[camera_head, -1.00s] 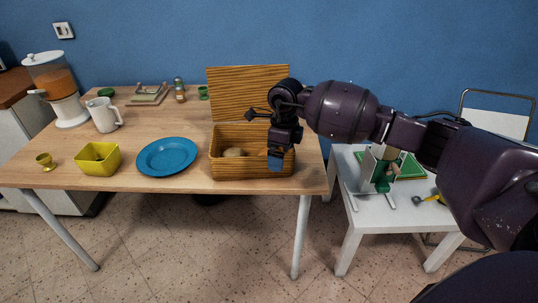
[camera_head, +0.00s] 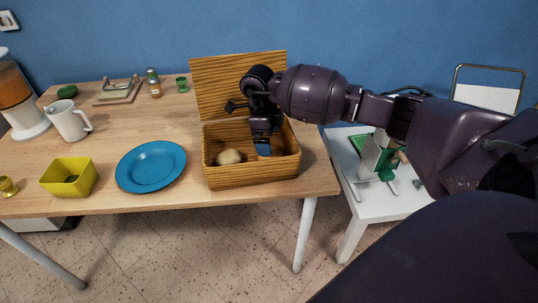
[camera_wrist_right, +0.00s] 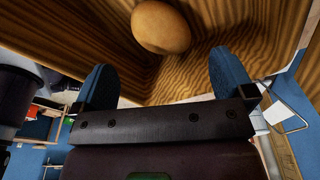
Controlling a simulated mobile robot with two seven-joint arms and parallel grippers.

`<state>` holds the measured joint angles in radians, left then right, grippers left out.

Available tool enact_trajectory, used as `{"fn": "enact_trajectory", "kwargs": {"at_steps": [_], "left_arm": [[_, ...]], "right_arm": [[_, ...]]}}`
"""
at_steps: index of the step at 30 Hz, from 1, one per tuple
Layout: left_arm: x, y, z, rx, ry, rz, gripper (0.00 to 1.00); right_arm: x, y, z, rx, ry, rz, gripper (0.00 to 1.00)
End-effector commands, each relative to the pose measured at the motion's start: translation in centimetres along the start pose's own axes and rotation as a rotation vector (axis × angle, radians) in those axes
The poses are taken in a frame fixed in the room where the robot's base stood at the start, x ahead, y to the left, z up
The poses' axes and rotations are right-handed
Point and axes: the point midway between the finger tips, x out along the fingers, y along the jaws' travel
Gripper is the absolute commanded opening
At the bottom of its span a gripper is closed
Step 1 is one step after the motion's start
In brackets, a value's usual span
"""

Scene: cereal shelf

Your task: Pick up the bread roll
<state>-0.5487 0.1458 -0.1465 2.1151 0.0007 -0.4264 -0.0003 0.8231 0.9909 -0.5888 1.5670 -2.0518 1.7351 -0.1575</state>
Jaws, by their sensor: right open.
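The bread roll (camera_head: 229,157) is a pale tan, rounded lump lying in the left part of an open wooden bread box (camera_head: 252,176) with dark stripes. In the right wrist view the roll (camera_wrist_right: 161,27) sits on the striped floor of the box, beyond the fingertips. My right gripper (camera_head: 264,149) points down into the right part of the box, to the right of the roll and apart from it. Its two blue fingers (camera_wrist_right: 160,75) are spread wide with nothing between them. My left gripper is not in view.
The box's raised lid (camera_head: 225,82) stands behind it. A blue plate (camera_head: 151,166), a yellow bowl (camera_head: 68,178) and a white pitcher (camera_head: 70,121) are on the table to the left. A white side table (camera_head: 376,203) stands at the right.

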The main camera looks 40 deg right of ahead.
Motion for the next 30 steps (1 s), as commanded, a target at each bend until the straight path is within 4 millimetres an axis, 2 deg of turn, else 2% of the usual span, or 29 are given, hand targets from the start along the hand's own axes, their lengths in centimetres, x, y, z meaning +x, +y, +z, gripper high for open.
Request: {"fn": "enact_trajectory", "kwargs": {"at_steps": [1, 3, 11, 18, 27, 30], "left_arm": [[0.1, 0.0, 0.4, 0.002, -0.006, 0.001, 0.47], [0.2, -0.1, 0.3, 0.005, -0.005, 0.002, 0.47], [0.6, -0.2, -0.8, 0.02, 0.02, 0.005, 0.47], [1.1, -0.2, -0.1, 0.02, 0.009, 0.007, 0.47], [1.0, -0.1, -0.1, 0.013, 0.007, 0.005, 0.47], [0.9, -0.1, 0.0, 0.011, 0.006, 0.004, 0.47]], "right_arm": [[1.1, 0.1, 0.1, -0.001, 0.002, 0.005, 1.0], [1.7, 0.0, 0.0, -0.001, 0.001, 0.003, 1.0], [3.4, 0.0, 0.1, 0.001, 0.001, 0.003, 1.0], [6.7, -0.1, 0.3, 0.0, 0.001, 0.005, 1.0], [7.0, -0.2, 0.3, 0.0, -0.002, 0.0, 1.0], [7.0, -0.2, 0.3, 0.0, -0.002, 0.0, 0.85]]}}
